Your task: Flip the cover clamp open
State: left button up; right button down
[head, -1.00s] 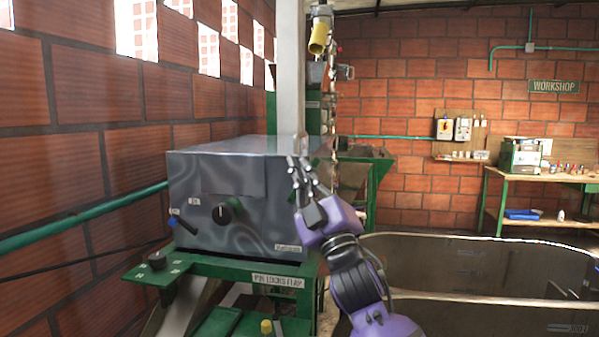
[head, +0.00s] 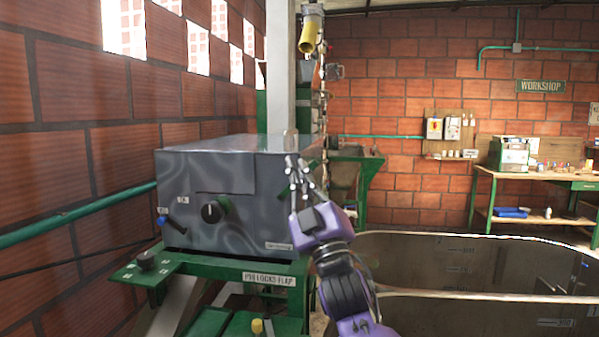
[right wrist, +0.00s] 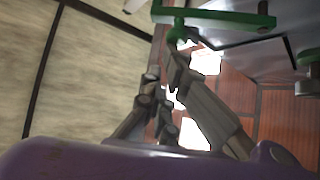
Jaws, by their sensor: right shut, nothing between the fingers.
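The grey metal cover box (head: 225,195) of the machine stands on a green frame at left centre in the head view. A small upright piece (head: 290,141) shows at its top right edge; I cannot tell whether it is the cover clamp. My right gripper (head: 293,164) is shut and empty, in front of the box's right end. In the right wrist view, its fingers (right wrist: 165,82) show close to a green bracket with a bar (right wrist: 225,18). I cannot tell whether they touch it, nor whether it belongs to the clamp. My left gripper is out of view.
A black knob (head: 212,211) and a blue-tipped lever (head: 164,219) are on the box front. A label (head: 268,279) marks the flap lock below. A large open tank (head: 480,262) stands at right, with a workbench (head: 535,178) behind. A brick wall (head: 65,120) runs along the left.

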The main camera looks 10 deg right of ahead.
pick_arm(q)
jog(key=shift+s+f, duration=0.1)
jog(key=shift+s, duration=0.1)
pick_arm(e)
jog(key=shift+w+d+f+h, duration=0.15)
jog(key=shift+d+f+h, duration=0.1)
jog(key=shift+d+h, duration=0.1)
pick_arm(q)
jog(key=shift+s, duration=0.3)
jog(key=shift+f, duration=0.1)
pick_arm(e)
jog(key=shift+d, duration=0.1)
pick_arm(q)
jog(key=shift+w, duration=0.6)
pick_arm(e)
jog(key=shift+f, duration=0.1)
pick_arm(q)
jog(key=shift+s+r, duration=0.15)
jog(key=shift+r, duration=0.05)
